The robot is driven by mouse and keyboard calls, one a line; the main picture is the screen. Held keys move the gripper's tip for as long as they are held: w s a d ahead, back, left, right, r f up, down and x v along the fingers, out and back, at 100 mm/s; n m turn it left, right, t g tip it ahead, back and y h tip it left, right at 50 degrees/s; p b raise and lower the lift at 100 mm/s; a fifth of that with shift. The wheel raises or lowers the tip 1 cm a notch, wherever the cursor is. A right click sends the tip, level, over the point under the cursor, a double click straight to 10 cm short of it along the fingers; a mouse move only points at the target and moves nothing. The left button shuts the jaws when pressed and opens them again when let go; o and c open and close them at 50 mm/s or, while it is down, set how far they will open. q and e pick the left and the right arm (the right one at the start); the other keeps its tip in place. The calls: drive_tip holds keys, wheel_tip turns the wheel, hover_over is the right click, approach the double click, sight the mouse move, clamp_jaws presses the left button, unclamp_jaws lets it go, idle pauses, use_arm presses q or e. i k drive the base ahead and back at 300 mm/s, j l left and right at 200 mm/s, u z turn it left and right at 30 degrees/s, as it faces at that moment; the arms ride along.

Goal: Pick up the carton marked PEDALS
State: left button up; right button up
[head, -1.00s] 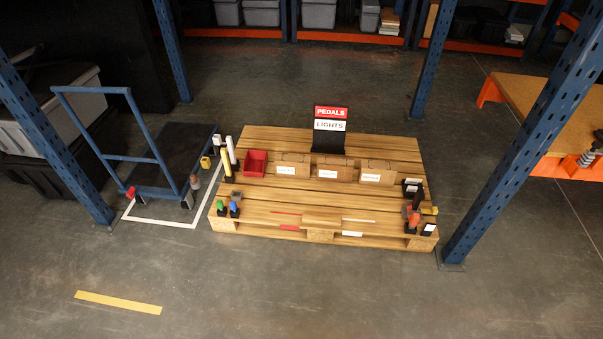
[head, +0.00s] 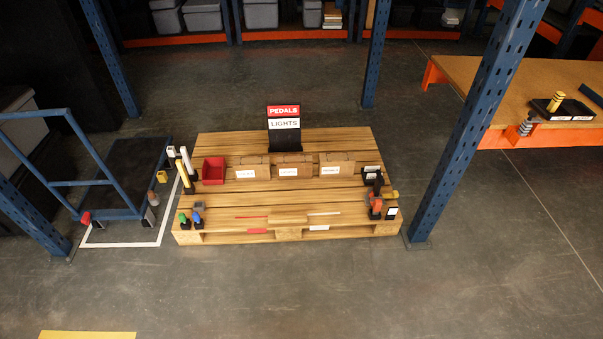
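Three brown cartons stand in a row on the wooden pallet (head: 222,212): a left carton (head: 248,162), a middle carton (head: 291,160) and a right carton (head: 336,158). Each has a white label on its front. The label print is too small to read, so I cannot tell which one is marked PEDALS. Behind them stands a black sign holder with a red PEDALS sign (head: 283,111) above a white LIGHTS sign (head: 284,123). Neither of my grippers is in view.
A red bin (head: 213,171) stands left of the cartons. Small tools and bottles stand at the pallet's ends. A blue trolley (head: 122,180) is left, a blue rack post (head: 470,130) right, an orange-legged workbench (head: 500,85) further right. The floor in front is clear.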

sight(330, 165)
drive_tip(key=i+l+u, duration=0.2)
drive_tip(key=u, duration=0.25)
drive_tip(key=i+l+u, duration=0.15)
drive_tip(key=l+u, duration=0.3)
